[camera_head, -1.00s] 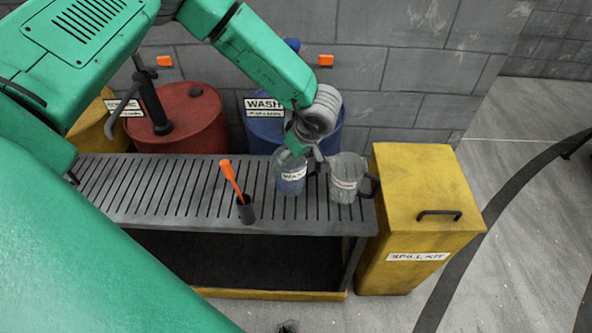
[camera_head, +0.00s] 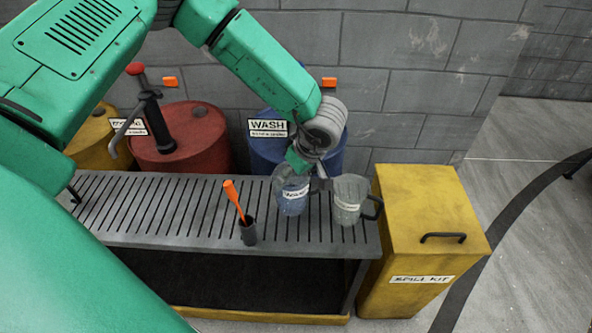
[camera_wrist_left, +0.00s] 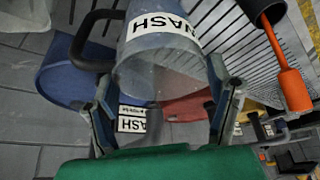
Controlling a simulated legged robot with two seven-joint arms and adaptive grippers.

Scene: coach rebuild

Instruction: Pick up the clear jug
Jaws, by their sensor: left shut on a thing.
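A see-through jug with a bluish tint and a WASH label (camera_head: 292,200) is at the right part of the slatted bench (camera_head: 165,212). It leans slightly in the head view. My left gripper (camera_head: 305,166) comes down on it from above and is shut on it. In the left wrist view the WASH jug (camera_wrist_left: 165,65) sits between the two fingers, its dark handle at the left. A second clear, greyish jug (camera_head: 347,203) with a pale label and dark handle stands just right of it. Whether the held jug's base touches the slats is unclear. My right gripper is not in view.
A dark cup (camera_head: 248,234) holding an orange-handled tool (camera_head: 235,200) stands left of the jugs. Behind the bench are a red drum (camera_head: 185,145), a blue WASH drum (camera_head: 262,152) and a yellow drum (camera_head: 90,150). A yellow spill kit box (camera_head: 430,215) flanks the bench's right end.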

